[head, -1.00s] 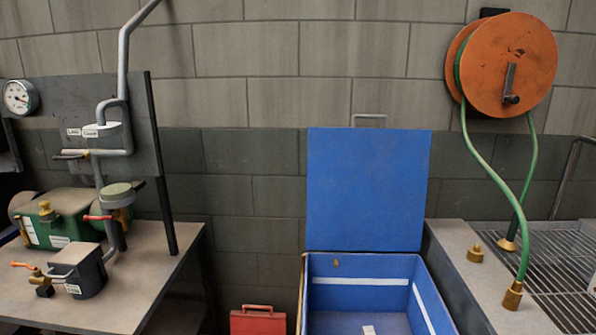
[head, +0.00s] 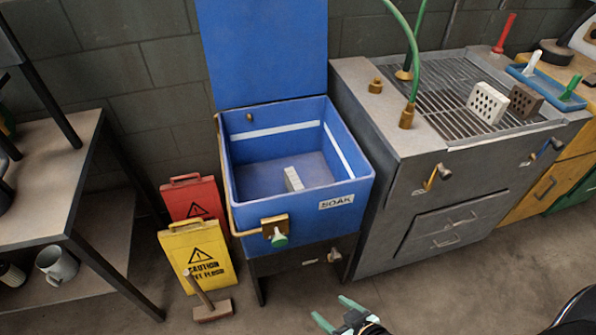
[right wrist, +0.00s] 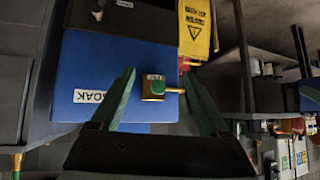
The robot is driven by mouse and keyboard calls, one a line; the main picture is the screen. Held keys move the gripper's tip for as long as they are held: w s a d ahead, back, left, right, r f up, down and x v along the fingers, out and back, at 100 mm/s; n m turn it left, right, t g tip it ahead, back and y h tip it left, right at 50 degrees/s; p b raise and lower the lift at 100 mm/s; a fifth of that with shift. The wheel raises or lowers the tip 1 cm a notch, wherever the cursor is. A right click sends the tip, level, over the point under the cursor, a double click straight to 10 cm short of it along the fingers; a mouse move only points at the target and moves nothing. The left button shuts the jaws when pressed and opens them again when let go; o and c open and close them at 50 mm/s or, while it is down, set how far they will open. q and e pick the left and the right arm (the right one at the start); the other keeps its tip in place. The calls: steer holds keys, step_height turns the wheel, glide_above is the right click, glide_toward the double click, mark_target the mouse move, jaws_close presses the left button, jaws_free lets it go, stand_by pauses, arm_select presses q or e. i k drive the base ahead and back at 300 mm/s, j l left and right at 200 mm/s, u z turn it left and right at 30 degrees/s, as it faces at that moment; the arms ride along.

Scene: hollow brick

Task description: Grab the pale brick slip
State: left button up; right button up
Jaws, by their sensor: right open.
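A small pale block, which looks like the brick slip (head: 293,180), stands on the floor of the blue soak bin (head: 280,198) in the head view. The bin's lid (head: 262,50) is raised against the wall. My right gripper (head: 337,312) is open and empty, low in front of the bin and well apart from the slip. In the right wrist view the open fingers (right wrist: 158,76) frame the bin's green-knobbed brass tap (right wrist: 154,87), and the bin's front shows upside down; the slip is not visible there. My left gripper is not in view.
A yellow caution sign (head: 198,258), a red case-like board (head: 193,200) and a mallet (head: 208,300) are left of the bin. A grated sink counter (head: 375,95) stands right, carrying a pale holed brick (head: 487,103) and a brown one (head: 522,100). Floor in front is clear.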

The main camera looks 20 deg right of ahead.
mark_target(489, 104)
steer(key=z, duration=1.75)
steer(key=u, duration=0.95)
steer(key=i+l+u, duration=0.1)
steer(key=l+u, duration=1.2)
steer(key=l, duration=0.5)
steer(key=k+l, duration=0.1)
steer(key=l, duration=0.35)
steer(key=l+u, duration=0.1)
steer(key=l, duration=0.4)
steer(key=k+l+u, duration=0.1)
steer(key=l, duration=0.35)
steer(key=k+l, duration=0.2)
steer(key=l, duration=0.25)
